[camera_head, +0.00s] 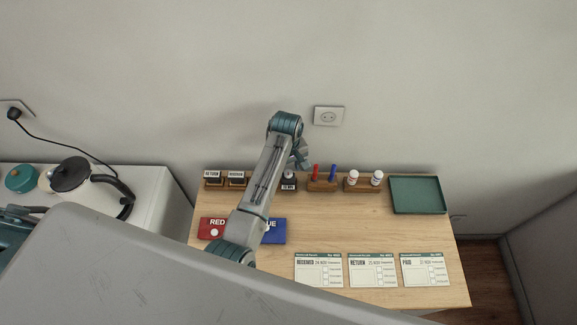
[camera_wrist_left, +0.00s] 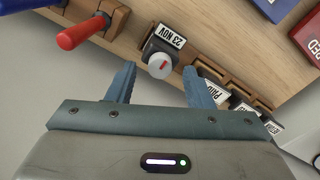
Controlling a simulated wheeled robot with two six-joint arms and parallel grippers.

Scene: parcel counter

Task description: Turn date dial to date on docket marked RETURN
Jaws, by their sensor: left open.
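The date dial (camera_wrist_left: 160,66) is a light grey knob with a red mark, on a dark block whose plate (camera_wrist_left: 170,37) reads 23 NOV. In the head view the date block (camera_head: 289,185) stands at the table's back, partly hidden by my arm. My left gripper (camera_wrist_left: 159,72) is open, its fingertips on either side of the dial in the picture; I cannot tell if they touch it. It also shows in the head view (camera_head: 301,160), above the block. The docket marked RETURN (camera_head: 373,271) lies at the front; its small date looks like 25 NOV. My right gripper is not in view.
Stamps marked RETURN (camera_head: 212,180) and another word (camera_head: 237,181) stand left of the block. Red and blue markers (camera_head: 324,174), white-topped items (camera_head: 364,181) and a green tray (camera_head: 417,195) stand right. Red (camera_head: 212,228) and blue (camera_head: 274,231) pads and two other dockets lie nearer.

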